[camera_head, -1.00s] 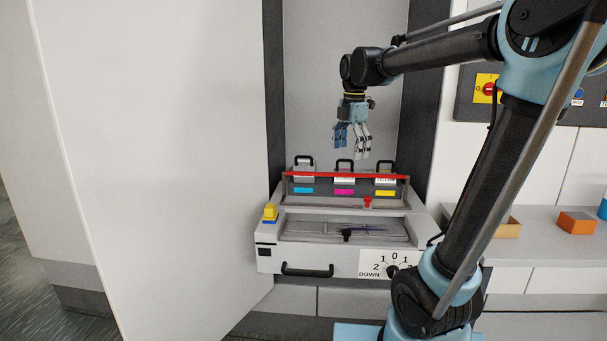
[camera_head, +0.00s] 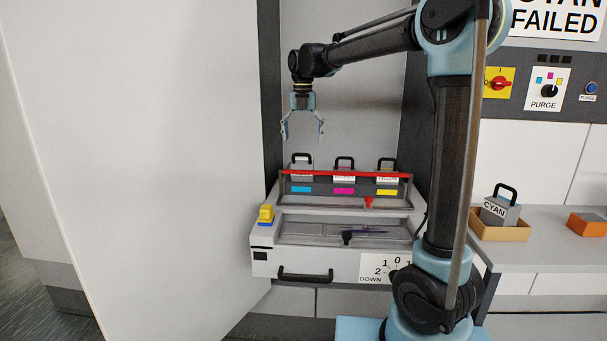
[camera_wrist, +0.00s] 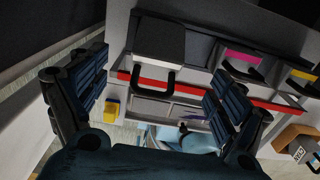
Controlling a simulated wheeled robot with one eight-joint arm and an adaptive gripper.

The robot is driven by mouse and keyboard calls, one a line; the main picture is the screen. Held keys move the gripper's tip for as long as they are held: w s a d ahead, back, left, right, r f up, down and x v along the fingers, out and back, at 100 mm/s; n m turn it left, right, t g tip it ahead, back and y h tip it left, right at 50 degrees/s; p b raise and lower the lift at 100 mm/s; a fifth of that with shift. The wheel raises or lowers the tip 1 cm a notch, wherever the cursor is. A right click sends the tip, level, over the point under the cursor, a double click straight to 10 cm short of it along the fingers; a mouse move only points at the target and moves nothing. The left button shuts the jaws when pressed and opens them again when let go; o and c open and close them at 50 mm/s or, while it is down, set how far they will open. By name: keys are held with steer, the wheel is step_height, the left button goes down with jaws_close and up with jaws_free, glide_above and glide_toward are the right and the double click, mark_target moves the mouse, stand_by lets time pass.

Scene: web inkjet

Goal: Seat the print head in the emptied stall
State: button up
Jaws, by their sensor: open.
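A grey print head with a black loop handle (camera_head: 302,171) stands in the left stall, behind the red bar and above the cyan mark. Its grey top and handle show large in the wrist view (camera_wrist: 158,42). Its handle looks slightly higher than the two beside it; how deep it sits is hidden. The magenta head (camera_head: 344,172) and yellow head (camera_head: 387,172) stand in the middle and right stalls. My gripper (camera_head: 303,138) is open and empty, pointing down above the left stall, apart from the head. Another grey block marked CYAN (camera_head: 498,210) stands in a tan tray at right.
The red bar (camera_head: 345,173) crosses the front of the stalls, with a red knob (camera_head: 368,202). The large white door (camera_head: 150,170) stands open at left. A yellow-and-blue block (camera_head: 266,214) sits at the carriage's left edge. An orange box (camera_head: 588,224) lies on the right shelf.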

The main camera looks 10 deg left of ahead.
mark_target(302, 170)
step_height(302, 170, down, 7)
steer(key=shift+f, duration=0.1)
steer(key=shift+s+f, duration=0.25)
steer(key=shift+f, duration=1.1)
steer(key=shift+s+f, duration=0.25)
steer(key=shift+f, duration=1.05)
steer(key=shift+c, duration=0.6)
steer(key=c, duration=1.4)
steer(key=shift+o, duration=0.2)
step_height(302, 170, up, 10)
steer(key=shift+r, duration=0.1)
